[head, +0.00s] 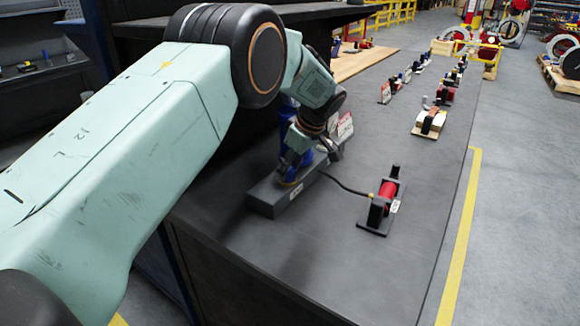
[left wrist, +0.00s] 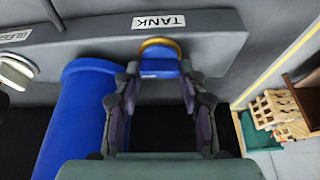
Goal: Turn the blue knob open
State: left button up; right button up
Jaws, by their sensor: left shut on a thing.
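The blue knob (left wrist: 159,64) shows in the left wrist view, with a yellow ring behind it, on a dark grey block (left wrist: 215,40) below a white "TANK" label (left wrist: 158,22). My left gripper (left wrist: 159,78) has one finger on each side of the knob and is shut on it. In the head view my left gripper (head: 296,156) reaches down to the grey block (head: 268,196) on the bench; its fingers largely hide the knob there. My right gripper is not in view.
A blue cylinder (left wrist: 80,115) stands close beside my left gripper in the left wrist view. A second label (left wrist: 15,36) is at the left. A red cylinder device (head: 386,195) sits to the right on the dark bench (head: 310,255), with a black cable toward the block. The front bench surface is clear.

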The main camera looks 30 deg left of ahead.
pick_arm(q)
jog(key=o, duration=1.1)
jog(key=shift+a+r, duration=0.1)
jog(key=shift+o, duration=0.2)
jog(key=shift+w, duration=0.15)
jog(key=shift+r, duration=0.1)
jog(key=shift+w+d+r, duration=0.15)
jog(key=shift+d+r, duration=0.05)
jog(key=shift+r, duration=0.35)
jog(key=s+v, duration=0.1)
jog(key=v, duration=0.5)
jog(key=shift+d, duration=0.25)
